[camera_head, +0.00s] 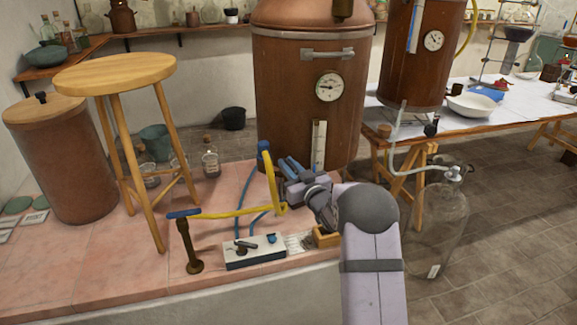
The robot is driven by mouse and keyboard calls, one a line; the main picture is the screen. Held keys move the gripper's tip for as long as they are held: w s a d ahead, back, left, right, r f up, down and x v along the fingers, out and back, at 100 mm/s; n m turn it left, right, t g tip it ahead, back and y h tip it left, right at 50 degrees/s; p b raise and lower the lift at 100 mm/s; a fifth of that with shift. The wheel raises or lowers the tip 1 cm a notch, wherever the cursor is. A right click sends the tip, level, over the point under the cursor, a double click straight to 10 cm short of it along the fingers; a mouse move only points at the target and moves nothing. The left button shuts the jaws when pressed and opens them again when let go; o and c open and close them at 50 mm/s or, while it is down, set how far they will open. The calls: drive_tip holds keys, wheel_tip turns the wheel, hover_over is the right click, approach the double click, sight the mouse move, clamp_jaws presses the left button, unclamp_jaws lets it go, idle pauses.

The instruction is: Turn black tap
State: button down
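A small white box (262,256) sits on the pink tiled ledge, low and centre. On its top are a black tap (243,247) at the left and a blue knob (272,239) at the right. Another small black tap-like part (431,130) shows below the right copper vessel. My gripper (287,166) is above and to the right of the white box, near the foot of the big copper boiler, pointing up and left. Its two blue fingers look apart, with nothing seen between them. It touches neither black part.
A brass stand (188,247) is left of the box. A wooden stool (115,75), the copper boiler (290,110) and a glass bottle (435,225) stand around. The front left ledge is clear.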

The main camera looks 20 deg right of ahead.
drive_tip(key=shift+a+f+m+h+b, duration=0.15)
drive_tip(key=shift+m+h+b, duration=0.15)
drive_tip(key=shift+h+b, duration=0.7)
drive_tip(key=m+h+b, duration=0.2)
drive_tip(key=h+b, duration=0.1)
drive_tip(key=shift+a+m, duration=0.1)
drive_tip(key=shift+m, duration=0.3)
drive_tip(key=m+h, duration=0.1)
drive_tip(key=h, duration=0.2)
drive_tip(key=shift+m, duration=0.4)
drive_tip(key=shift+m+g+h+p, duration=0.4)
drive_tip(key=shift+m+g+h, duration=0.35)
drive_tip(key=shift+h, duration=0.65)
drive_tip(key=shift+m+g+h, duration=0.25)
drive_tip(key=shift+m+h, duration=0.1)
drive_tip(key=shift+h, duration=0.05)
drive_tip(key=c, duration=1.7)
unclamp_jaws()
